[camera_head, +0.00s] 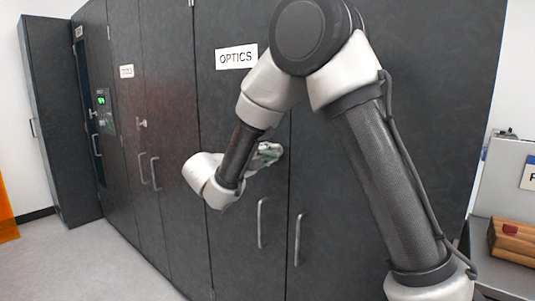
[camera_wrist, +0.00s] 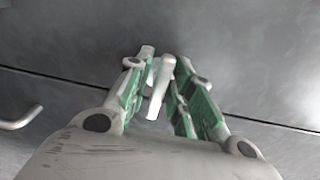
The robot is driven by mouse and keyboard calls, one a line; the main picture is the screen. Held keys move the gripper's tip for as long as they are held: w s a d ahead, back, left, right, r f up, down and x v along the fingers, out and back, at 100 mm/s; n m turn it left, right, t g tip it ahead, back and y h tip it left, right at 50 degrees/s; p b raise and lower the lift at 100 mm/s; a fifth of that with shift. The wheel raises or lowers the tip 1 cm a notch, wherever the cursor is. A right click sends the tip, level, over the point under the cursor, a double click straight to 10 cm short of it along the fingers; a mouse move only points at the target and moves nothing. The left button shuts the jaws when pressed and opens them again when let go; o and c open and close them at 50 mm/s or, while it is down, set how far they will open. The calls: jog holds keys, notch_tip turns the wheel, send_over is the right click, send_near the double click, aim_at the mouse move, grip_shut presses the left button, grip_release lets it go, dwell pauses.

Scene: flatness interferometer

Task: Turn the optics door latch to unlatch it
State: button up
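The optics door latch (camera_wrist: 161,88) is a small pale lever on the dark door. In the wrist view it stands slightly tilted, its upper end leaning right. My gripper (camera_wrist: 166,82) has its green-padded fingers on both sides of the lever, close to the door. The fingers are apart, with narrow gaps beside the lever; I cannot tell whether either touches it. In the head view my gripper (camera_head: 268,152) is at the optics cabinet door (camera_head: 235,110), below the white OPTICS sign (camera_head: 236,57). There the latch is hidden behind my gripper.
Two vertical door handles (camera_head: 261,223) (camera_head: 298,239) are below my gripper. One handle also shows at the left of the wrist view (camera_wrist: 20,120). More dark cabinets with handles (camera_head: 154,172) stand to the left. A bench with a wooden block (camera_head: 512,240) is at right. The left floor is clear.

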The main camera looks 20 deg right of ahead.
dwell(0.3)
jog(key=v, duration=1.2)
